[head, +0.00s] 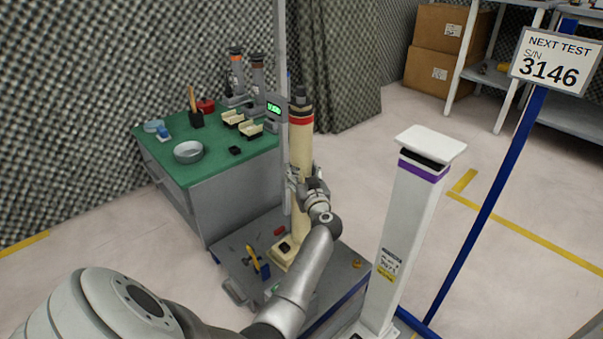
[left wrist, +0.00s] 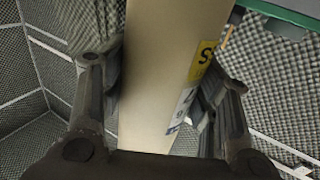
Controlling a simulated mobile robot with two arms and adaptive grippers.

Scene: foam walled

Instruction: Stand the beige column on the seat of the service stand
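The beige column (head: 301,148), with a red band and dark top, is upright above a low grey platform (head: 232,262). Its beige foot (head: 284,254) shows at the lower end; I cannot tell whether it bears on the platform. My left gripper (head: 304,184) is around the column's middle. In the left wrist view the column (left wrist: 160,75) fills the space between the fingers, which appear to press on both sides; a yellow label shows on it. I cannot tell for sure which part is the service stand's seat. My right gripper is not in view.
A green-topped bench (head: 215,165) with a round grey dish (head: 188,152) and small trays stands behind left. A white post (head: 402,230) with a flat top and purple band stands at right. A blue post (head: 500,165) carries a sign (head: 553,62). Open floor lies behind right.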

